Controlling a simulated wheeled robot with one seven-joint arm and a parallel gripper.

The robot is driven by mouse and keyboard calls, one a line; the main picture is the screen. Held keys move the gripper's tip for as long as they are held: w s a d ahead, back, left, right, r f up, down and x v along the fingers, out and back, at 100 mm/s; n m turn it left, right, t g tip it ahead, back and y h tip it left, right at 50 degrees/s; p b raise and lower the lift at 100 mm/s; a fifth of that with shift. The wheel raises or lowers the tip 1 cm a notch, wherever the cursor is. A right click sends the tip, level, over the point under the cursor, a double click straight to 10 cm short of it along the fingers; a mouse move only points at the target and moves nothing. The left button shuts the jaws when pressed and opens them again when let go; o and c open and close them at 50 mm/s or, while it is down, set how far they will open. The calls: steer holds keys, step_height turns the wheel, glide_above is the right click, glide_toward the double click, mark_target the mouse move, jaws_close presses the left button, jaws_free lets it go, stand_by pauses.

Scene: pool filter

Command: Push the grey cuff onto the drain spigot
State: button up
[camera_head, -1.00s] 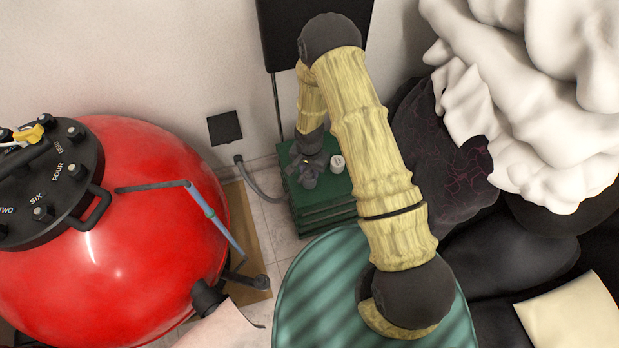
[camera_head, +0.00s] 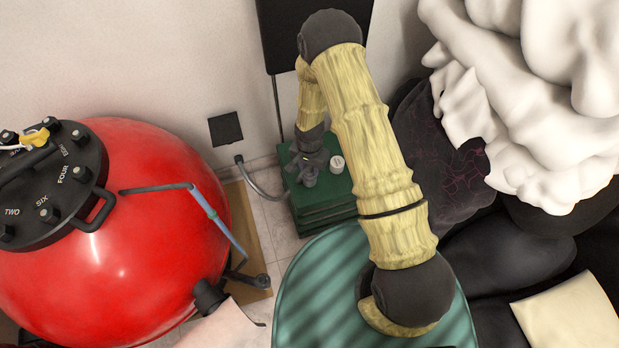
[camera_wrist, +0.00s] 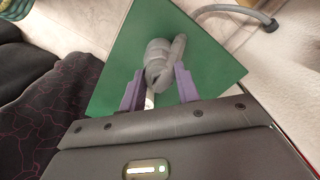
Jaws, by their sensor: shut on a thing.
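My gripper (camera_head: 308,170) is over the green box by the wall. In the wrist view its two purple fingers (camera_wrist: 159,90) are shut on a grey rounded piece, which I take to be the grey cuff (camera_wrist: 157,62). The cuff is just above or on the green top; I cannot tell which. In the head view the cuff (camera_head: 310,179) shows small below the fingers. A dark fitting (camera_head: 240,279) sits low beside the red tank (camera_head: 150,255); it may be the drain spigot, but I cannot be sure. The cuff and this fitting are well apart.
A green box (camera_head: 325,208) carries a small white cap (camera_head: 337,164) right of my gripper. A grey hose (camera_head: 262,188) runs from the wall to the box.

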steer(key=shift+r+p, duration=2.3)
steer(key=shift+r, duration=0.7)
jaws_close()
steer(key=shift+r+p, duration=0.35)
steer(key=shift+r, duration=0.1)
step_height(320, 180, up, 5)
steer(key=p, duration=0.4)
steer(key=s+a+p, duration=0.1)
steer(key=s+a, duration=0.4)
steer(key=s, duration=0.5)
steer(key=s+a, duration=0.5)
steer(key=s, duration=0.5)
steer(key=s+a+p, duration=0.1)
steer(key=s+a, duration=0.5)
steer(key=s, duration=0.5)
step_height(320, 180, down, 9)
steer(key=b, duration=0.5)
steer(key=shift+m, duration=0.3)
steer(key=shift+s+f+b, duration=0.1)
steer(key=shift+b, duration=0.2)
